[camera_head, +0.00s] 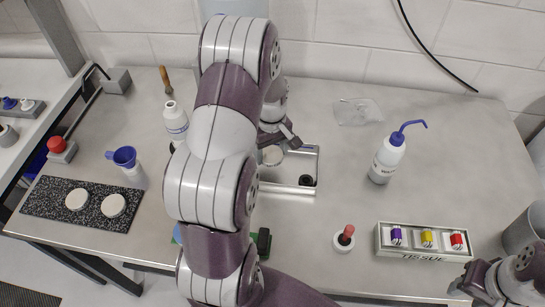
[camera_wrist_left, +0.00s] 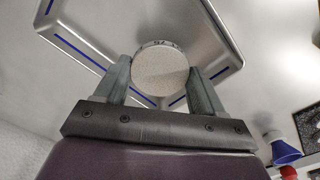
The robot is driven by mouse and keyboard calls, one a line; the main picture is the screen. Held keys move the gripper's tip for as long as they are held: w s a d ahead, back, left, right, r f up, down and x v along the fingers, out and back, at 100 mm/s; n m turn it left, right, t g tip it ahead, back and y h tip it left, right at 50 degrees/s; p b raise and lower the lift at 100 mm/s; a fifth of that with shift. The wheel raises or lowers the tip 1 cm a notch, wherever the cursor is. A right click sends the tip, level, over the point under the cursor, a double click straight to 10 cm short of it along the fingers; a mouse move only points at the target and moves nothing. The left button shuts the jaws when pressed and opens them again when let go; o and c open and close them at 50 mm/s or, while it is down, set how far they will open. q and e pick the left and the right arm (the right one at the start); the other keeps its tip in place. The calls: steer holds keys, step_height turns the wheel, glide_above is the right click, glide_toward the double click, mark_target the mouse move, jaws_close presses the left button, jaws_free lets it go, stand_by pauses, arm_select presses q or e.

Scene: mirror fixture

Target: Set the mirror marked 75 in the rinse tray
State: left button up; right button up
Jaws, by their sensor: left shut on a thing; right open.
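My left gripper (camera_head: 281,143) reaches over the metal tray (camera_head: 304,163) at the middle of the table. In the left wrist view my left gripper (camera_wrist_left: 164,84) is shut on a pale round mirror disc (camera_wrist_left: 160,73), with a finger on each side. The disc also shows in the head view (camera_head: 272,156), within the tray's outline. Whether it touches the tray floor I cannot tell. My arm hides the tray's left part. My right gripper (camera_head: 474,284) is open and empty at the lower right.
Two pale discs (camera_head: 77,199) (camera_head: 113,205) lie on a dark speckled mat (camera_head: 50,201) at left.

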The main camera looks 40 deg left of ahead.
mark_target(270, 155)
arm_select(q)
step_height(270, 155, down, 4)
steer(key=shift+s+r, duration=0.15)
steer(key=shift+f, duration=0.25)
steer(key=o, duration=1.1)
steer(key=shift+o, duration=0.2)
step_height(270, 155, up, 12)
steer(key=shift+d+r+b, duration=0.1)
steer(key=shift+d+b, duration=0.05)
steer(key=shift+b, duration=0.25)
steer(key=s+d+m, duration=0.5)
steer(key=d+m, duration=0.1)
steer(key=d, duration=0.2)
steer(key=s+d+m+t, duration=0.1)
steer(key=s+d+m, duration=0.4)
steer(key=d+m, duration=0.2)
steer(key=shift+d+f, duration=0.35)
